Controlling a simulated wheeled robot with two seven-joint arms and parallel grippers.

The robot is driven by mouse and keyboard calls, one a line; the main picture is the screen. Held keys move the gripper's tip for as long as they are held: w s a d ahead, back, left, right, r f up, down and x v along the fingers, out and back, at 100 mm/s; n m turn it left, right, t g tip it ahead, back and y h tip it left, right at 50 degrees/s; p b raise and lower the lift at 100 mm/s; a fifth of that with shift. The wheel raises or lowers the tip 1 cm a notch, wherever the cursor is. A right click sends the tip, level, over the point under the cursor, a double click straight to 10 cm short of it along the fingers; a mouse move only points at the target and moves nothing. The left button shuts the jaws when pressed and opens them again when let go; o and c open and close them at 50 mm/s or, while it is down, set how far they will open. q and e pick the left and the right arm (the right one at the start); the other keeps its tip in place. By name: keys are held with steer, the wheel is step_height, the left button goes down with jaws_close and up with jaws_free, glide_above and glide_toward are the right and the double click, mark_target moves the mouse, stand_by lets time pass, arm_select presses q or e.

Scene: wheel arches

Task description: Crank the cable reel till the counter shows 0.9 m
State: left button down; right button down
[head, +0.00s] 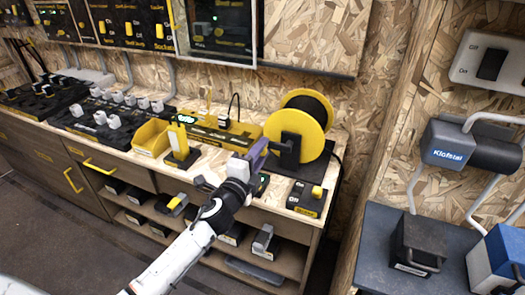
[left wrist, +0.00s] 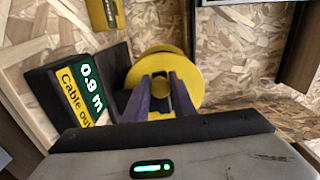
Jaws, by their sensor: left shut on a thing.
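The cable reel (head: 317,133) has yellow flanges and dark cable wound between them, and stands on a black stand at the right end of the bench. Its yellow flange (left wrist: 190,70) fills the middle of the left wrist view. In the head view the counter (head: 263,183) is mostly hidden behind my arm. My right gripper is out of view.
A yellow bin (head: 150,137), a black-and-yellow stand (head: 181,150) and a long yellow device (head: 215,133) lie left of the reel. Open shelves run below.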

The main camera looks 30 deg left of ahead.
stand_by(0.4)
arm_select(q)
steer(key=c, duration=1.5)
jaws_free()
steer(key=s, duration=1)
steer(key=shift+s+d, duration=0.15)
steer(key=shift+d, duration=0.1)
steer(key=s+d+f+n+g+h, duration=0.1)
steer(key=s+d+f+n+g, duration=0.2)
steer(key=s+f, duration=0.4)
steer(key=s+d+f+n+g+h, duration=0.1)
steer(key=s+d+f+n+g, duration=0.2)
steer(key=s+f+n, duration=0.4)
steer(key=s+d+f+n+g+h, duration=0.1)
steer(key=s+d+f+n+g, duration=0.2)
steer(key=s+f, duration=0.6)
steer(key=shift+s+d+f+n+h, duration=0.15)
steer(key=shift+d+n+h, duration=0.15)
steer(key=shift+d+n, duration=0.8)
